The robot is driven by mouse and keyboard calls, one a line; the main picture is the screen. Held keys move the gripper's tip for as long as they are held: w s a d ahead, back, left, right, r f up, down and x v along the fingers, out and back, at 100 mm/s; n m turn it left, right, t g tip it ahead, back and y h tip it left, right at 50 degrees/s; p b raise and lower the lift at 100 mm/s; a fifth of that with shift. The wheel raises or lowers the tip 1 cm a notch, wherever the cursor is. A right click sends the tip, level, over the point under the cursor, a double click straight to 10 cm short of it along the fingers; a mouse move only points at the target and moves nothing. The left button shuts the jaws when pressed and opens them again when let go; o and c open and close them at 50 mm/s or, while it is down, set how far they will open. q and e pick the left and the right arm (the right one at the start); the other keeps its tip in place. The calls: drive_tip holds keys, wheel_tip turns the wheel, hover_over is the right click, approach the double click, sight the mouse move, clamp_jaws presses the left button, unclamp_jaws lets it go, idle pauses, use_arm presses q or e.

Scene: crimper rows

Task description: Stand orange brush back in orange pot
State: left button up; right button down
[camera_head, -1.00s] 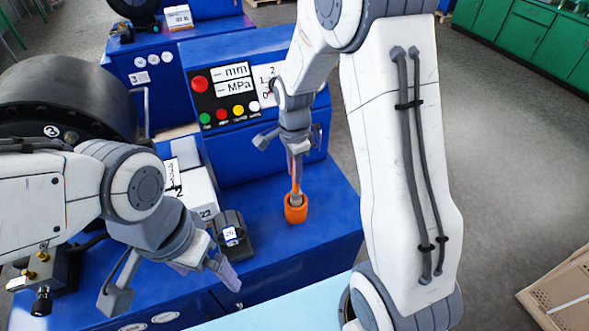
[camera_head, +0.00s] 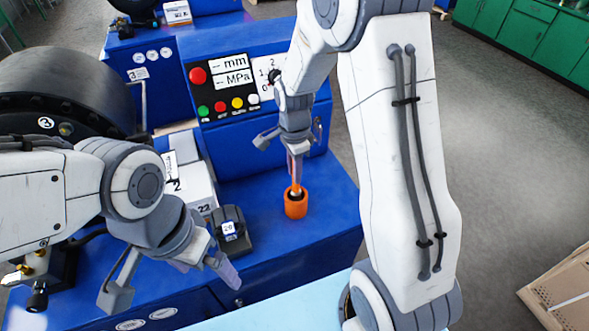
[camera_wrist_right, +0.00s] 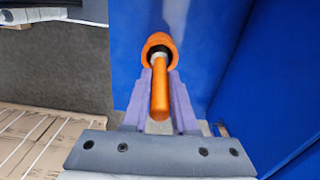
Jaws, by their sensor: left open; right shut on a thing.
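The orange brush (camera_head: 295,174) is upright in my right gripper (camera_head: 296,160), which is shut on its handle. The orange pot (camera_head: 296,208) stands on the blue machine top directly below. In the right wrist view the brush handle (camera_wrist_right: 160,98) lies between the purple fingers, and its pale ferrule shows at the mouth of the pot (camera_wrist_right: 147,45). The bristles are hidden, apparently inside the pot; how deep they sit I cannot tell. My left gripper (camera_head: 172,284) is open and empty at the lower left, apart from the pot.
A dark block with a numbered label (camera_head: 231,236) stands left of the pot. White boxes (camera_head: 196,184) stand behind it. A control panel (camera_head: 227,90) with coloured buttons rises behind. The blue top (camera_head: 333,205) is clear right of the pot.

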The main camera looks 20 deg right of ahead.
drive_tip(key=shift+f+b, duration=0.85)
drive_tip(key=shift+f, duration=0.5)
drive_tip(key=c, duration=0.6)
unclamp_jaws()
wheel_tip(320, 180, up, 10)
drive_tip(key=shift+r+b, duration=0.25)
drive_tip(key=shift+b, duration=0.6)
drive_tip(key=shift+a, duration=0.1)
